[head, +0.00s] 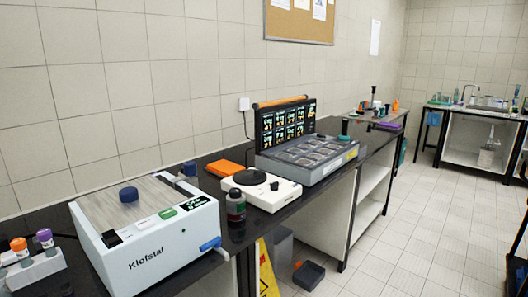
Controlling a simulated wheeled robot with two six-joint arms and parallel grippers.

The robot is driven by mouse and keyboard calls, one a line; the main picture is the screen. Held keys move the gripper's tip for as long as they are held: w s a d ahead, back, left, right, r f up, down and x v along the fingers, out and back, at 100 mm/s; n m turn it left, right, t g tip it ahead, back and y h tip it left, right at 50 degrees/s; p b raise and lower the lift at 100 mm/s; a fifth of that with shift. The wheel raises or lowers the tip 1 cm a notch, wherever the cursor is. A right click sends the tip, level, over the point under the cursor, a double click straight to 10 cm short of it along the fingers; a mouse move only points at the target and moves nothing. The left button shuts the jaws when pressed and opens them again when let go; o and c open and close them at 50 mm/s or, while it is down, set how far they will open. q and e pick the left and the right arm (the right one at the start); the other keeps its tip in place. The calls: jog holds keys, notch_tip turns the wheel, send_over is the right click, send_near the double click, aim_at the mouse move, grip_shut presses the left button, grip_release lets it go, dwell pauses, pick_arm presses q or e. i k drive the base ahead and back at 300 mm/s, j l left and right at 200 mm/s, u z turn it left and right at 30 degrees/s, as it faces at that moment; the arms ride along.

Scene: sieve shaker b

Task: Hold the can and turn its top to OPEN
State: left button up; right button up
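A small dark can-like container (236,205) with a green band near its top stands upright by the front edge of the black bench, between the Klofstal machine and a white round-plated device. It may be the can. Its top is dark, and I cannot read any OPEN mark or see how the top is turned. Neither of my grippers can be made out in the head view, and nothing is seen holding the container.
The white Klofstal machine (150,235) with a blue lever stands close on the left. The white device (262,188) and a grey compartment unit (308,155) stand to the right. A vial rack (35,270) is at lower left. A yellow sign (268,270) and bins stand below.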

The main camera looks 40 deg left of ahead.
aim_at(235, 192)
jog(key=i+l, duration=0.1)
jog(key=i, duration=3.2)
jog(key=i+u, duration=0.15)
jog(key=u, duration=0.35)
jog(key=i+u, duration=0.15)
jog(key=u, duration=0.35)
jog(key=i+l+u, duration=0.1)
jog(key=u, duration=0.4)
jog(key=i+l, duration=0.05)
